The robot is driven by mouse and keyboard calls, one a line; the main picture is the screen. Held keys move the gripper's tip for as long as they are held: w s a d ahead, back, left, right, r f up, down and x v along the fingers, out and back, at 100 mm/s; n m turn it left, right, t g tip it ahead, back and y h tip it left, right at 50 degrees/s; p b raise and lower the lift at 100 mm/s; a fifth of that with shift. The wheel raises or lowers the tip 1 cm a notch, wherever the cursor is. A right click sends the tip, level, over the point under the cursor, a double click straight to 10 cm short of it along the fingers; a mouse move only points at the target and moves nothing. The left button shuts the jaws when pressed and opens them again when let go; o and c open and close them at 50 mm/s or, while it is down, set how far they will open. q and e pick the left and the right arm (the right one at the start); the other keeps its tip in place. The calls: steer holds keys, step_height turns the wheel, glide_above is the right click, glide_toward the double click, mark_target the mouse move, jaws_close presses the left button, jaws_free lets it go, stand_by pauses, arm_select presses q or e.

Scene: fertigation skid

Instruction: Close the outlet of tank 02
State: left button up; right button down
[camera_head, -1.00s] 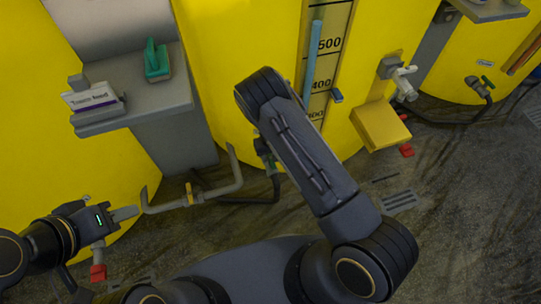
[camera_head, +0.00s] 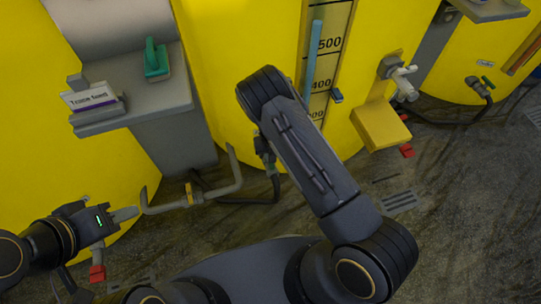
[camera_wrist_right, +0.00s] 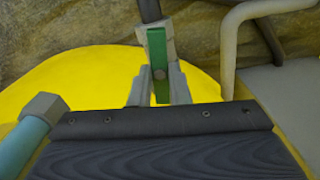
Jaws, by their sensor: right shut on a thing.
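In the right wrist view, my right gripper (camera_wrist_right: 157,90) is shut on the green lever (camera_wrist_right: 158,62) of a grey outlet valve. The lever points roughly along the dark pipe (camera_wrist_right: 150,10) above it. In the head view, the valve (camera_head: 264,150) sits low on the middle yellow tank (camera_head: 235,75), partly behind my right arm. My right gripper is hidden there. No tank number is readable, so I cannot confirm which tank is 02. My left gripper (camera_head: 124,213) is at the lower left, away from that valve; its jaw state is unclear.
A grey bent rail (camera_head: 195,198) stands between my left gripper and the valve. A grey shelf (camera_head: 165,105) carries a green-handled item (camera_head: 156,60) and a label holder. A yellow box (camera_head: 380,125) and a tap (camera_head: 402,80) are at the right. A hose (camera_head: 250,200) lies on the floor.

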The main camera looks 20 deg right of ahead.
steer(key=m, duration=0.3)
steer(key=shift+m+b, duration=0.3)
steer(key=m, duration=0.4)
steer(key=shift+m, duration=0.3)
steer(key=m, duration=0.4)
steer(key=shift+b, duration=0.35)
steer(key=shift+m, duration=2.2)
steer(key=c, duration=1.4)
jaws_free()
steer(key=shift+o, duration=0.2)
